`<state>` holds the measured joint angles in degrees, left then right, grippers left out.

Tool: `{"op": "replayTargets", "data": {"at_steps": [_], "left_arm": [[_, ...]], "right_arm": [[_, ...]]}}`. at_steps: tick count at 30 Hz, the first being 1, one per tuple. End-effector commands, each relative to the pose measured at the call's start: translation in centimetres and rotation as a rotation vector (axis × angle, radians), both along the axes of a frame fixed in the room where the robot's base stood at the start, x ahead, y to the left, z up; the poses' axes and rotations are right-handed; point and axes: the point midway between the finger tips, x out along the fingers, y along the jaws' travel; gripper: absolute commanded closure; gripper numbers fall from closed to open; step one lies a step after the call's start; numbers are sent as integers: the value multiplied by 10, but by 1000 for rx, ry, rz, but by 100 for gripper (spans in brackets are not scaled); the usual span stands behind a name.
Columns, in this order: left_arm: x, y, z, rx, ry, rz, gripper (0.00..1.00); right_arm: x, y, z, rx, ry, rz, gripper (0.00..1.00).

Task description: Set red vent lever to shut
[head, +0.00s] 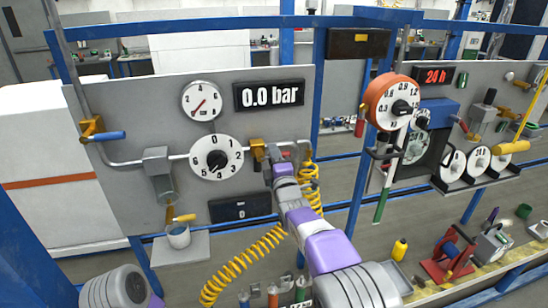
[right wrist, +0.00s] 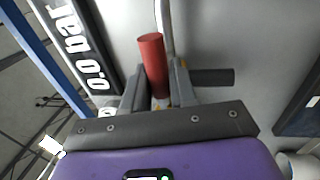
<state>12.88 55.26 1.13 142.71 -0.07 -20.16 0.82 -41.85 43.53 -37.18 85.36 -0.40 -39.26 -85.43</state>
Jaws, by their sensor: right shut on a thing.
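The red vent lever shows in the right wrist view (right wrist: 152,58) as a red cylinder standing up between my gripper's fingers. My right gripper (right wrist: 157,88) is shut on it near its base. In the head view my right gripper (head: 272,156) is at the right end of the grey panel's pipe, beside a brass valve body (head: 257,150). There my gripper largely hides the lever. The display (head: 269,94) above reads 0.0 bar. The round gauge (head: 202,101) has a red needle. My left gripper is out of view.
A blue-handled valve (head: 108,136) is at the panel's left. A black-knobbed dial (head: 216,159) sits left of my right gripper. A yellow coiled hose (head: 240,262) hangs close to my right arm. An orange-rimmed dial (head: 391,103) stands farther right.

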Motion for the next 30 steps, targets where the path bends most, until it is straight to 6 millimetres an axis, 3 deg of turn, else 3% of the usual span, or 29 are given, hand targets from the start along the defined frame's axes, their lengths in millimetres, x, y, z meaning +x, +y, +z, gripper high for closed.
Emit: {"op": "replayTargets", "data": {"at_steps": [3,4,7,19,30], "left_arm": [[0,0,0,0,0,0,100],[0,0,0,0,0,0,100],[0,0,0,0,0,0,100],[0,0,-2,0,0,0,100],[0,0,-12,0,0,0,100]], "right_arm": [[0,0,0,-4,-2,0,100],[0,0,0,-4,-2,0,72],[0,0,0,-3,-2,0,57],[-5,-1,0,0,-2,1,55],[-51,-11,-11,0,0,1,55]]}}
